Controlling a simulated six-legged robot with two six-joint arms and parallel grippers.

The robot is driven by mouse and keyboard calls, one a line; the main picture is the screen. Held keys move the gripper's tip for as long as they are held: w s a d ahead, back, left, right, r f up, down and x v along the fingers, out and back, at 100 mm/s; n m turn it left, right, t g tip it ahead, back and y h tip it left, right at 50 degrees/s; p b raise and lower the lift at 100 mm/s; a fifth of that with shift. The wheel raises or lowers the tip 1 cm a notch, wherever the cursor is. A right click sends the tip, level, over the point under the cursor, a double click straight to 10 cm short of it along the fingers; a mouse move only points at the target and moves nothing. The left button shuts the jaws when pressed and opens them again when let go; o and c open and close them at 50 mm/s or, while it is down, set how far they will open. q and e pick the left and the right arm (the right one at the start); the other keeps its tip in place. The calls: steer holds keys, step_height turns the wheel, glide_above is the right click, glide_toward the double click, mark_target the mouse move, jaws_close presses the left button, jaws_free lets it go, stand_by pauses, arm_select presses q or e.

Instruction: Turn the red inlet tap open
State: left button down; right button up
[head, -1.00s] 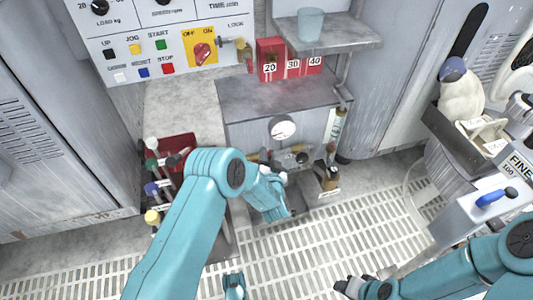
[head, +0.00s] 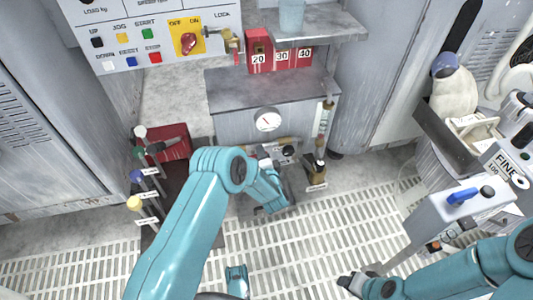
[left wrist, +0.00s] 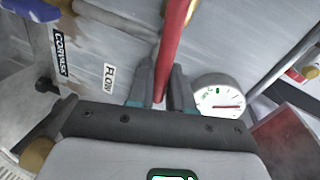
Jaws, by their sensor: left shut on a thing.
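The red inlet tap's handle (left wrist: 174,40) shows in the left wrist view as a long red bar running up from between my fingers. My left gripper (left wrist: 161,92) is shut on this red handle. In the head view my left gripper (head: 268,165) is at the front of the grey cabinet, below the gauge, and my own wrist hides most of the tap. My right gripper (head: 350,284) hangs low over the grating, away from the tap; its jaws are too small to tell.
A round white gauge (head: 267,120) sits just above the tap and also shows in the left wrist view (left wrist: 218,98). A clear flow tube (head: 325,118) stands right of it. Coloured-knob levers (head: 137,178) stand at left. A control box with a blue lever (head: 462,195) is at right.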

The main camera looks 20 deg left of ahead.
arm_select(q)
steer(key=shift+w+f+m, duration=0.1)
steer(key=shift+f+m, duration=0.2)
steer(key=shift+m, duration=0.2)
steer(key=shift+f+m, duration=0.25)
steer(key=shift+m, duration=0.05)
arm_select(e)
steer(key=shift+w+d+f, duration=0.3)
steer(key=shift+d, duration=0.1)
arm_select(q)
steer(key=shift+a, duration=0.15)
arm_select(e)
steer(key=shift+a, duration=0.1)
arm_select(q)
steer(key=c, duration=1.2)
jaws_free()
steer(key=shift+f, duration=0.1)
steer(key=shift+s+d, duration=0.2)
steer(key=shift+d, duration=0.05)
arm_select(e)
steer(key=shift+s, duration=0.15)
